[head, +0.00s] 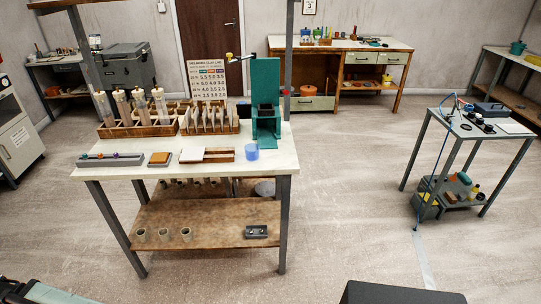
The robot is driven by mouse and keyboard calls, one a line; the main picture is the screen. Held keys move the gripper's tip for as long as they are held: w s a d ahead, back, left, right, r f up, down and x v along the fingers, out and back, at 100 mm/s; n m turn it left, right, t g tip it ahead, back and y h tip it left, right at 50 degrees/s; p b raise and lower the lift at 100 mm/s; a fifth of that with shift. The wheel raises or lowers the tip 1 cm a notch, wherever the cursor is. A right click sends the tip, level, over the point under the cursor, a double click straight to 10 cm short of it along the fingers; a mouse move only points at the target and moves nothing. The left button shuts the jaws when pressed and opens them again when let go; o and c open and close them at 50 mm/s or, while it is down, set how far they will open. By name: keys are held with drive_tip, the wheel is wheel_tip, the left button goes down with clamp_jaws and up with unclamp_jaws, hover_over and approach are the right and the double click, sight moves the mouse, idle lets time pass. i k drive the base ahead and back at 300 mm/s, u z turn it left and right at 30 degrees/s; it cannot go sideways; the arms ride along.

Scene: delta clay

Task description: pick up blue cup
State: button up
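A small translucent blue cup (252,152) stands on the white top of the near workbench (262,176), close to its right front part. It is just in front of the base of a teal stand (265,98). Nothing holds the cup. No gripper fingers can be made out in the head view.
A grey cart (470,133) stands at the right. The floor (345,190) between the bench and cart is clear.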

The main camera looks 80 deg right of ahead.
sight(252, 153)
drive_tip(key=z, duration=0.85)
